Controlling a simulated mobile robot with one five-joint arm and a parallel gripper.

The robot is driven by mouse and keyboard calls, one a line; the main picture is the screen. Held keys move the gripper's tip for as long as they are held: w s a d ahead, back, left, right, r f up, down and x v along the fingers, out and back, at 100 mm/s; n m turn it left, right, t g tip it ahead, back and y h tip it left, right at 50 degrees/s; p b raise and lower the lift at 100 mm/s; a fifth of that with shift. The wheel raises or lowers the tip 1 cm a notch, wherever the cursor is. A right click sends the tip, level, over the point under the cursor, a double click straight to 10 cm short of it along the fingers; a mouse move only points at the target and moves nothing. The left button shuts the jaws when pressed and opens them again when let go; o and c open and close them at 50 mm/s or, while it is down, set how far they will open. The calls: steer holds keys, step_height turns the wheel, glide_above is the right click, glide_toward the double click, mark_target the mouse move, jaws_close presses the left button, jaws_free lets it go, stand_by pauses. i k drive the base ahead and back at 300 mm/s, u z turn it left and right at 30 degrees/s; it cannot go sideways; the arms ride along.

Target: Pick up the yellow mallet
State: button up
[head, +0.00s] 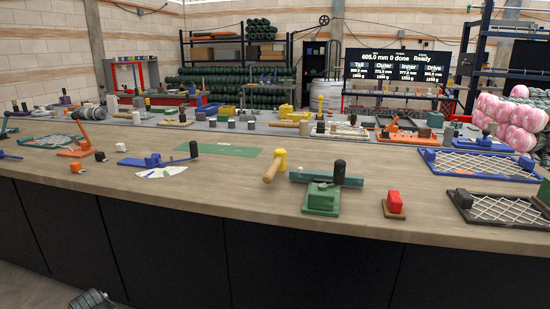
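The yellow mallet (275,165) lies on the wooden bench top, left of the green block tool. Its yellow head (280,158) points away and its wooden handle (269,174) points toward the front edge. A dark ridged part (92,299), which looks like the end of my arm with my gripper, shows at the bottom left. It is below the bench top, in front of the dark bench panels, far from the mallet. It is cut off by the frame edge, and I cannot make out its fingers.
A green block tool with a black knob (322,198) stands right of the mallet. A red block (394,203) sits farther right. A green mat (222,150) lies behind left. Another wooden-handled mallet (284,123) lies on the back table. The wood in front of the mallet is clear.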

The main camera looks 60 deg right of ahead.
mark_target(280, 164)
steer(key=u, duration=0.2)
steer(key=i, duration=0.85)
steer(key=z, duration=0.25)
